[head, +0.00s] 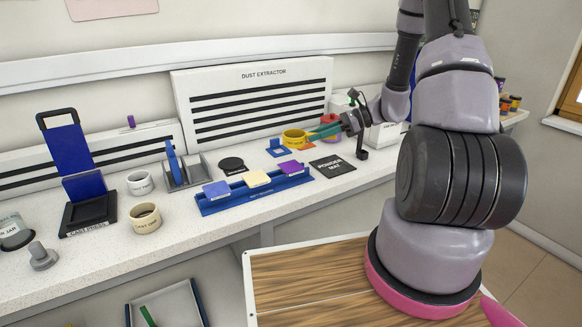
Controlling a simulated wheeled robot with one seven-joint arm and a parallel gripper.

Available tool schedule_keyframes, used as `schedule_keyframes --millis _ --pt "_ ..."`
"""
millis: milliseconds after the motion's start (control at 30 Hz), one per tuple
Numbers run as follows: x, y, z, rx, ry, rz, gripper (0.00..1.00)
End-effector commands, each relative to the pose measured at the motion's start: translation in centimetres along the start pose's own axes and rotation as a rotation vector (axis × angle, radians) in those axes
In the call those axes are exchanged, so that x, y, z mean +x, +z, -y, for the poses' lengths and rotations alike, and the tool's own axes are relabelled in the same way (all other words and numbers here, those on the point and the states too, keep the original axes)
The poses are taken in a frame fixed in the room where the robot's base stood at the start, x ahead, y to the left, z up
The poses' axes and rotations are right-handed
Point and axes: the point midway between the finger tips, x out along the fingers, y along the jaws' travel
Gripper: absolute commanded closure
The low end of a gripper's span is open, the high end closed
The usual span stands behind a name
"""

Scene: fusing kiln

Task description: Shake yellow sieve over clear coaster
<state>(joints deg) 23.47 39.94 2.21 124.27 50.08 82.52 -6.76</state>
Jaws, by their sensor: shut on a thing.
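The yellow sieve (293,137) is a small round yellow cup near the back of the counter, in front of the dust extractor. The fingers hide part of that side, and I cannot tell whether the sieve is clear of the counter. I cannot make out a clear coaster. A blue rack (272,193) in front holds a blue, a cream and a purple square tile.
A black powder mat (332,167) lies right of the rack. The dust extractor (255,97) borders the back.

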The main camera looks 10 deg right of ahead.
Motion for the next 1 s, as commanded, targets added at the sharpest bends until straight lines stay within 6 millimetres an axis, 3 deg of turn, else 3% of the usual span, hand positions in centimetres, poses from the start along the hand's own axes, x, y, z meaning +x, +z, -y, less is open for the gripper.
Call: schedule_keyframes --millis 1000 --pt "-0.6 1.5 0.0 0.000 0.000 0.001 1.00"
